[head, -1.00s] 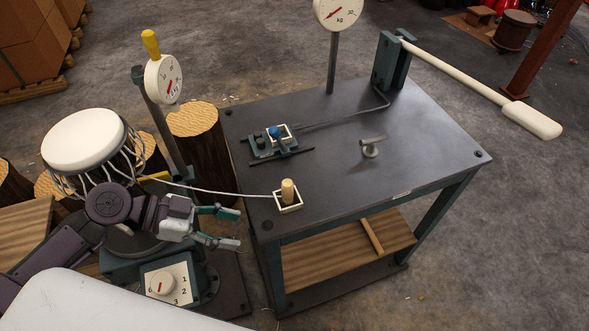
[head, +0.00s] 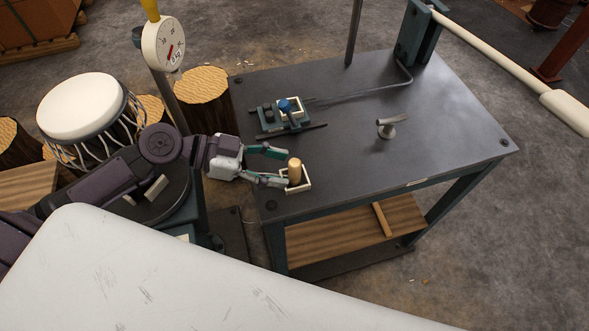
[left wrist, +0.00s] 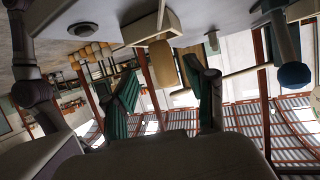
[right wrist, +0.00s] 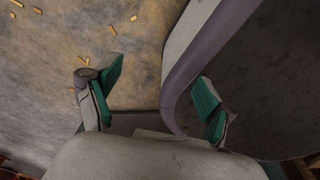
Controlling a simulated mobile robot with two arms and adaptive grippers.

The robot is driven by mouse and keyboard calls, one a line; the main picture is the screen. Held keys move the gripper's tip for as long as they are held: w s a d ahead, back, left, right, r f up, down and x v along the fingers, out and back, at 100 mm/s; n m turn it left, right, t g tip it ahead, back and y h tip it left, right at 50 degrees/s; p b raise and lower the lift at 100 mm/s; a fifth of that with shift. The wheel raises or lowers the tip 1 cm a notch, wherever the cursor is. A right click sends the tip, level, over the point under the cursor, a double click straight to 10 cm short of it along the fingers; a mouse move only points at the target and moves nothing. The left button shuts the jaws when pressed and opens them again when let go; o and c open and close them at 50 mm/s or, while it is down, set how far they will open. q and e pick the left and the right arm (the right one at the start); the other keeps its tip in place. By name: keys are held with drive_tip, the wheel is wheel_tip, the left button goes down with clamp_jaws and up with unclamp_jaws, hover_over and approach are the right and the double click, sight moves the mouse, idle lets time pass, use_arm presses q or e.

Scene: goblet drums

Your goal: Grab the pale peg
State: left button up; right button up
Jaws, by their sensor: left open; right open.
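The pale peg (head: 294,172) stands upright in a small square cream-rimmed holder (head: 299,190) near the table's left front corner. My left gripper (head: 284,167) is open and empty just left of the peg, its fingers pointing toward it. In the left wrist view, which looks upside down, the peg (left wrist: 162,64) lies between the lines of the two open fingers, beyond them, hanging below the holder (left wrist: 152,27). I cannot tell whether a finger touches the peg. My right gripper (right wrist: 158,85) is open and empty in the right wrist view, away from the peg.
The dark table (head: 345,150) carries a blue-knobbed fixture (head: 285,112) behind the peg and a small metal post (head: 387,128) to its right. A dial gauge (head: 165,44) and a white-topped drum (head: 82,105) stand left. A lever with a white handle (head: 500,60) crosses the far right.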

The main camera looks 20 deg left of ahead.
sight(295, 170)
use_arm(q)
drive_tip(key=x, duration=0.2)
drive_tip(key=p+x, duration=0.1)
drive_tip(key=shift+w+d+f, duration=0.1)
drive_tip(key=shift+w+d, duration=0.2)
drive_tip(key=shift+w, duration=0.1)
drive_tip(key=shift+d+f, duration=0.1)
drive_tip(key=shift+d, duration=0.05)
drive_tip(key=c, duration=0.9)
clamp_jaws()
use_arm(e)
drive_tip(key=shift+s+r, duration=0.55)
